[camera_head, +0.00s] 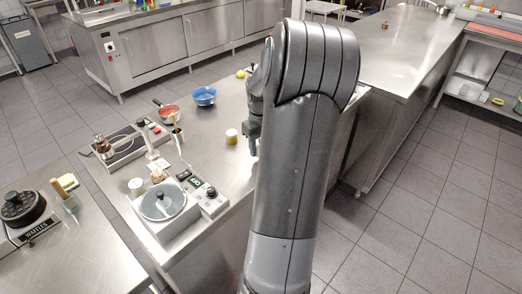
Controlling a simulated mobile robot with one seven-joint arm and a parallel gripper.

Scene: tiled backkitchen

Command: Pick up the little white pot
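A small white pot with a yellowish top (231,136) stands upright on the steel counter (212,155), near the middle. Another small whitish container (136,184) stands farther left, beside the scale; I cannot tell which one the task names. My gripper (253,148) points down over the counter, just right of the yellow-topped pot, with a small gap between them in the picture. My arm hides part of the gripper, and the finger opening cannot be made out. I see nothing held in it.
A blue bowl (204,96) and a red-filled pan (168,112) stand farther back. The counter around the yellow-topped pot is mostly clear.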

